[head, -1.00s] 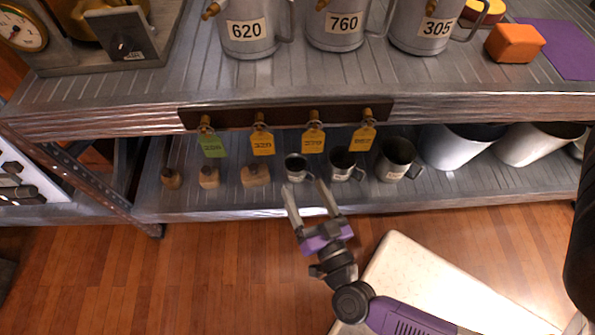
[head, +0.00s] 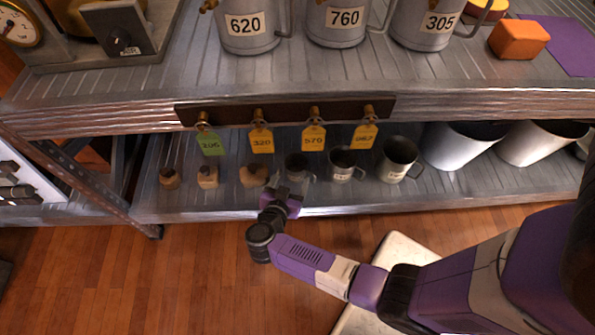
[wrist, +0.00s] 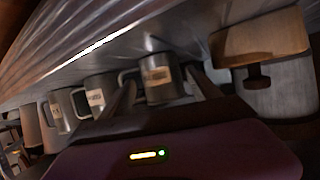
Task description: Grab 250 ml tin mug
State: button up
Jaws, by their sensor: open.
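Three small grey tin mugs stand in a row on the lower shelf. The left mug (head: 299,166) is partly hidden behind my gripper (head: 284,184), and the middle mug (head: 343,165) and the larger right mug (head: 398,160) stand clear of it. Their labels are too small or blurred to read, so I cannot tell which is 250 ml. In the wrist view my open gripper (wrist: 160,82) has its fingers to either side of the nearest labelled mug (wrist: 160,72) in the picture. I cannot tell whether they touch it. Two further mugs (wrist: 97,92) (wrist: 60,110) show to its left.
Several wooden knobbed blocks (head: 253,175) stand left of the mugs. White pots (head: 460,147) stand right. The upper shelf edge (head: 300,108), with hanging tags (head: 313,138), overhangs the row. Larger numbered jugs (head: 336,22) stand above.

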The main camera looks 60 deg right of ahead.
aim_at(293, 177)
jog(key=b+x, duration=0.2)
jog(key=x, duration=0.2)
jog(key=shift+d+b, duration=0.15)
jog(key=shift+b, duration=0.25)
jog(key=shift+w+d, duration=0.15)
jog(key=shift+d, duration=0.15)
jog(key=c, duration=1.3)
